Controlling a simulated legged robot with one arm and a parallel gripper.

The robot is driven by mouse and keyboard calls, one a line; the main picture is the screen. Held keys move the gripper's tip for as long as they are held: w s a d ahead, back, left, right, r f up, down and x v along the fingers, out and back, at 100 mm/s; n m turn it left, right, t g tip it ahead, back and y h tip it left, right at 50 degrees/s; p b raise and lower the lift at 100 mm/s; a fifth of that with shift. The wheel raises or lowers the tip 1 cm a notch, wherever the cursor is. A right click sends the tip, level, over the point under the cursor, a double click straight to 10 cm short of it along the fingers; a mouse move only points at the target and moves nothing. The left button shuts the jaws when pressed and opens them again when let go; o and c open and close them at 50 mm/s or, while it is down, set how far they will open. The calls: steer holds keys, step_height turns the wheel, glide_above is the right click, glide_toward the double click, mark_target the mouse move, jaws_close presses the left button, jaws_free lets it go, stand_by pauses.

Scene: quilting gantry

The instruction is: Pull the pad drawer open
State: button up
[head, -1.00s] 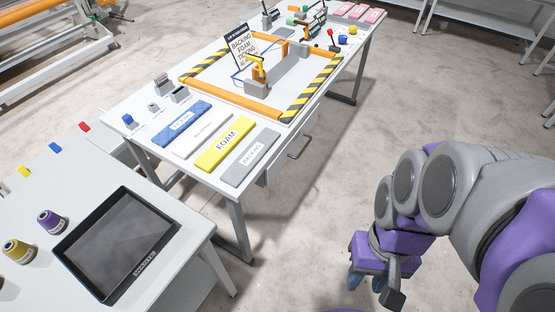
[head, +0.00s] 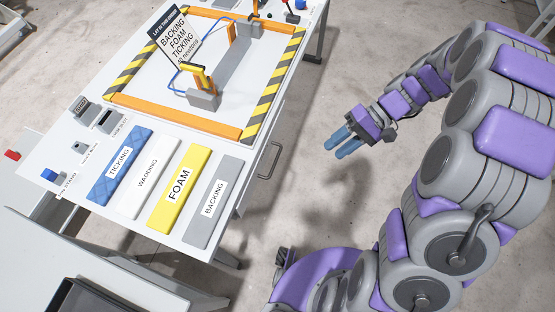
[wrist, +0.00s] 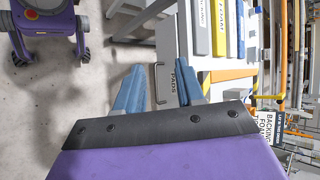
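The pad drawer (head: 254,170) is in the right side of the white table and looks shut. Its dark bar handle (head: 271,160) sticks out from the front. In the wrist view the drawer front (wrist: 169,58) carries a PADS label, and the handle (wrist: 158,84) shows between my fingers, farther off. My gripper (head: 335,146) has blue fingers and is right of the handle in the head view, apart from it. In the wrist view my gripper (wrist: 160,80) is open and empty.
On the table lie a blue ticking pad (head: 120,165), a white wadding pad (head: 149,178), a yellow foam pad (head: 180,187) and a grey backing pad (head: 213,203). An orange and striped frame (head: 180,117) stands behind them. The floor (head: 310,90) beside the table is clear.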

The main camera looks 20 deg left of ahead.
steer(key=w+a+f+y+p, duration=0.1)
steer(key=w+a+f+y, duration=0.2)
steer(key=w+f, duration=0.5)
steer(key=t+y+p, duration=0.1)
steer(key=y, duration=0.4)
glide_toward(276, 161)
steer(key=b+x, duration=0.1)
steer(key=x, duration=0.2)
steer(key=b+x, duration=0.1)
steer(key=x, duration=0.6)
steer(key=shift+a+f+b, duration=0.15)
steer(key=shift+f+b, duration=0.25)
steer(key=shift+c, duration=0.5)
jaws_close()
